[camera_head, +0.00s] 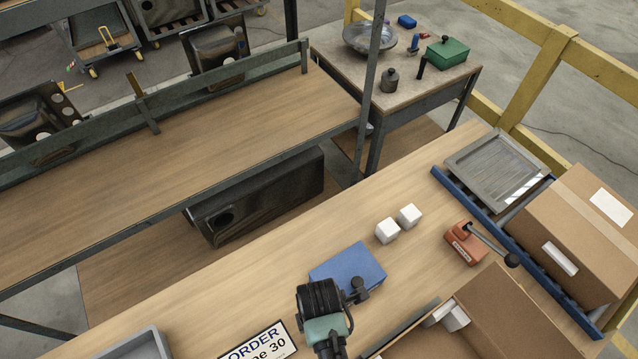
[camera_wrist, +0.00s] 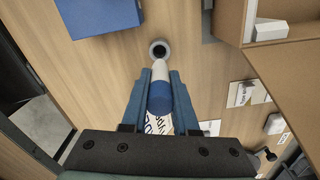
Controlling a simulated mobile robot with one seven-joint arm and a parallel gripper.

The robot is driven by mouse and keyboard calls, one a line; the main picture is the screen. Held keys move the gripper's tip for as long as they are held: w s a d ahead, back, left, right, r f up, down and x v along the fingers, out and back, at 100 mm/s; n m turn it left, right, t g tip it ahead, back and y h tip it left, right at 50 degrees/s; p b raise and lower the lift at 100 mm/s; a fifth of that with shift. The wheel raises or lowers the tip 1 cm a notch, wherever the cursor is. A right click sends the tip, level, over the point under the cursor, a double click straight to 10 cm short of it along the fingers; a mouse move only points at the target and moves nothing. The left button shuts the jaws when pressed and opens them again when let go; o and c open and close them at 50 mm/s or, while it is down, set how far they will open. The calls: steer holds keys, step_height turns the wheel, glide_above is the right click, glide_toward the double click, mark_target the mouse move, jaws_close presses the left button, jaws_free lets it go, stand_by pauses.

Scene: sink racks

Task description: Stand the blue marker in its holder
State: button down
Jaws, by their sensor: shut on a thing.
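The blue marker (camera_wrist: 162,97) lies between the two blue fingers of my gripper (camera_wrist: 160,84) in the wrist view. The holder (camera_wrist: 159,46), a small round cup with a pale rim and dark opening, is just beyond the white end of the marker. Marker and holder look apart in the picture, but the height between them is hard to judge. In the head view my arm covers this area, and neither marker nor holder can be made out.
A blue box (camera_head: 347,267) lies near my arm, also in the wrist view (camera_wrist: 98,14). An open cardboard box (camera_head: 505,310) stands on the right.

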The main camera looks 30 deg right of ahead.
steer(key=shift+f+b, duration=1.15)
steer(key=shift+f, duration=0.85)
steer(key=shift+p, duration=0.6)
steer(key=shift+f+b, duration=1.5)
steer(key=shift+f, duration=0.55)
steer(key=c, duration=0.6)
jaws_free()
steer(key=shift+r, duration=0.15)
step_height(320, 180, up, 13)
steer(key=shift+f, duration=0.15)
